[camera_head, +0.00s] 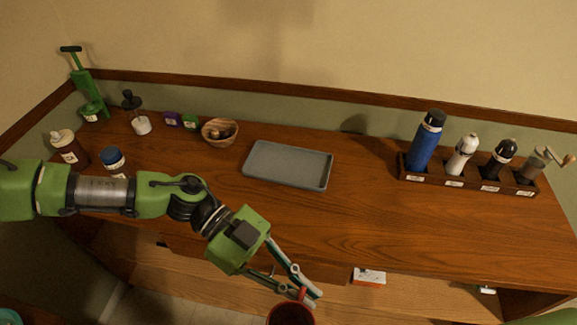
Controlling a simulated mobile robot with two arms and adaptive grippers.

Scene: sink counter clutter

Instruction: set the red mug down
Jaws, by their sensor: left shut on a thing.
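The red mug (290,314) is at the bottom edge of the head view, partly cut off, with a dark inside and a red rim. My left gripper (305,294) is shut on the mug at its rim or handle side; I cannot tell exactly which part. The mug is held in front of the wooden counter's front edge, over the lower area. My right gripper is not in view.
A grey tray (288,165) lies mid-counter (370,225), with bare wood around it. A wooden bowl (219,132) and several bottles stand left. A rack (470,181) with a blue bottle (426,142) and grinders stands right. A small white-and-orange box (369,277) lies below the counter edge.

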